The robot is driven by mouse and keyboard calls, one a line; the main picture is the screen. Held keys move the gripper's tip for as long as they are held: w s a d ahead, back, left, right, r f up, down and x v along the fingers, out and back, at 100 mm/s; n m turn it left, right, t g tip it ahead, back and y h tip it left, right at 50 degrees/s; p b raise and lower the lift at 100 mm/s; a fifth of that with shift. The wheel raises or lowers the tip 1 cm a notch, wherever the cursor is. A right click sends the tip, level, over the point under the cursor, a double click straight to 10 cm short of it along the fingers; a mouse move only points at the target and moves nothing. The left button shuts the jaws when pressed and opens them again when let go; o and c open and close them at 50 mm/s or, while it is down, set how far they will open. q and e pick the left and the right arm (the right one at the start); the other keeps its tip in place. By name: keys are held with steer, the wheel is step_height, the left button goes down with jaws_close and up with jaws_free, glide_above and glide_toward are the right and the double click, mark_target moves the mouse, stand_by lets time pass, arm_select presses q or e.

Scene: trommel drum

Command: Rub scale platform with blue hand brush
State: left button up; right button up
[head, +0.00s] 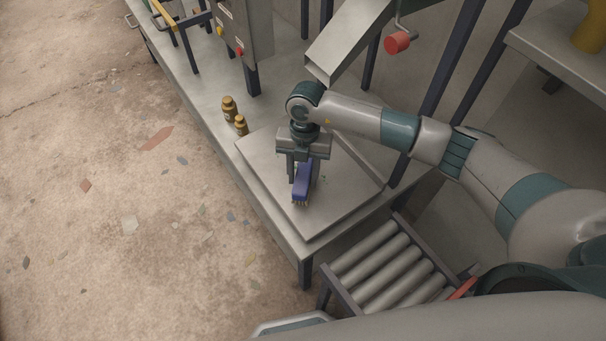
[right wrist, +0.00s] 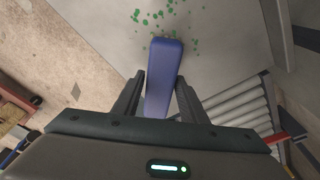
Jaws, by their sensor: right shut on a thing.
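The blue hand brush (head: 303,183) is held in my right gripper (head: 301,174), over the middle of the scale platform. Its bristles point down, and I cannot tell whether they touch the surface. In the right wrist view the brush (right wrist: 164,80) sits between the two fingers of my right gripper (right wrist: 160,98). The scale platform (head: 345,190) is a flat grey square plate on the metal table. Green specks (right wrist: 165,17) lie on the platform beyond the brush's end in the right wrist view. My left gripper is not in view.
Two brass weights (head: 230,108) stand on the table behind the platform's left corner. A roller conveyor (head: 385,265) lies in front at the right. A sloping metal chute (head: 345,45) and a red knob (head: 397,42) are above the table's back. Open floor lies to the left.

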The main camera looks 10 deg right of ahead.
steer(key=shift+f+b, duration=0.5)
steer(key=shift+f, duration=0.3)
